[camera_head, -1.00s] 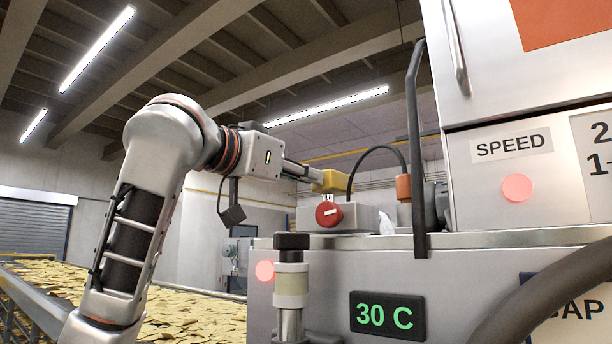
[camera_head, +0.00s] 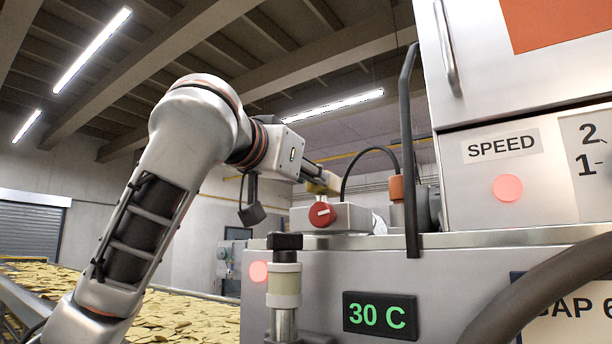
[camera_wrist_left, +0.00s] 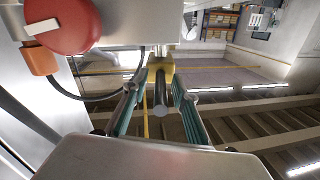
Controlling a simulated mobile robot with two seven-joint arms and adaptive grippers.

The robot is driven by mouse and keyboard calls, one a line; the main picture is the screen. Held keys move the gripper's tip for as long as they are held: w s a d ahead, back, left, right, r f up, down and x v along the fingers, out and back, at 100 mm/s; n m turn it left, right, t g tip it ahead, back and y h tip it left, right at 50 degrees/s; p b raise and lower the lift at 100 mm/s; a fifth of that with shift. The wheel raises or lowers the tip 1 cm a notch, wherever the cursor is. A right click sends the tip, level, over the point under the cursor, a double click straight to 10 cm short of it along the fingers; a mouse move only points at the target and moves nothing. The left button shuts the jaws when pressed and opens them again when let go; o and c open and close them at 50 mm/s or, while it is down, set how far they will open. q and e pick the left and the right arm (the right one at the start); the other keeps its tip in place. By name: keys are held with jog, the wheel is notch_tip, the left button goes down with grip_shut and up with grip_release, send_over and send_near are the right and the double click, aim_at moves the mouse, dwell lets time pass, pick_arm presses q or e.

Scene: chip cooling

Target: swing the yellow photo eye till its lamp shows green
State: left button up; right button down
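The yellow photo eye (camera_head: 326,182) sits above a grey box with a red knob (camera_head: 323,215) on top of the machine. It also shows in the left wrist view (camera_wrist_left: 160,70), with a dark round barrel pointing toward the camera. My left gripper (camera_head: 316,176) reaches it from the left. In the left wrist view its two fingers (camera_wrist_left: 158,88) stand on either side of the photo eye, with narrow gaps seeming to remain. I cannot make out a green lamp on the photo eye; its far side is hidden. My right gripper is not in view.
A black cable (camera_head: 365,155) arcs from near the photo eye to an orange fitting (camera_head: 396,188). A black upright bar (camera_head: 408,140) stands to its right. Pinkish-red round lights (camera_head: 507,187) glow on the machine. A display (camera_head: 380,315) reads 30 C. Chips (camera_head: 190,318) lie at left.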

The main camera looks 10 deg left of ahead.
pick_arm(q)
jog(key=shift+s, duration=0.2)
jog(key=v, duration=1.1)
jog(key=shift+s, duration=0.35)
jog(key=shift+a, duration=0.15)
